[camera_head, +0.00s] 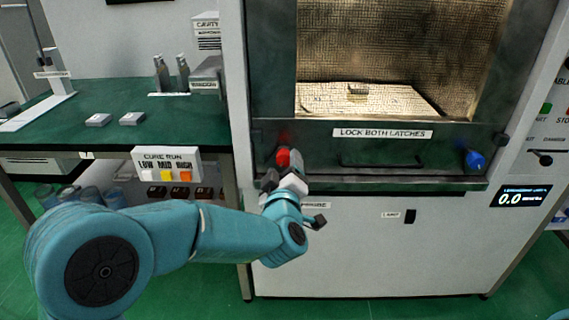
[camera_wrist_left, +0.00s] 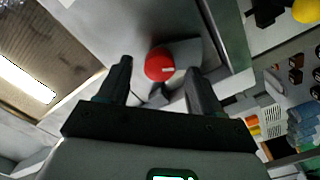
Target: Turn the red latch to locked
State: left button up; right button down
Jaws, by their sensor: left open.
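The red latch (camera_head: 283,157) is on the lower left of the microwave generator's door frame, beneath the mesh window. In the left wrist view the red latch (camera_wrist_left: 159,65) shows as a round red knob with a small pale mark, on a grey block. My left gripper (camera_head: 281,177) is just below and in front of the latch in the head view. In the wrist view its two fingers (camera_wrist_left: 160,80) are apart, with the knob between and slightly beyond the tips. I cannot tell whether they touch it. My right gripper is not in view.
A blue latch (camera_head: 474,160) is at the lower right of the door. A label reading "LOCK BOTH LATCHES" (camera_head: 382,133) sits between the latches. A green bench (camera_head: 130,110) is at the left.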

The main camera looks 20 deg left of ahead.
pick_arm(q)
jog(key=shift+x, duration=1.2)
jog(key=c, duration=1.1)
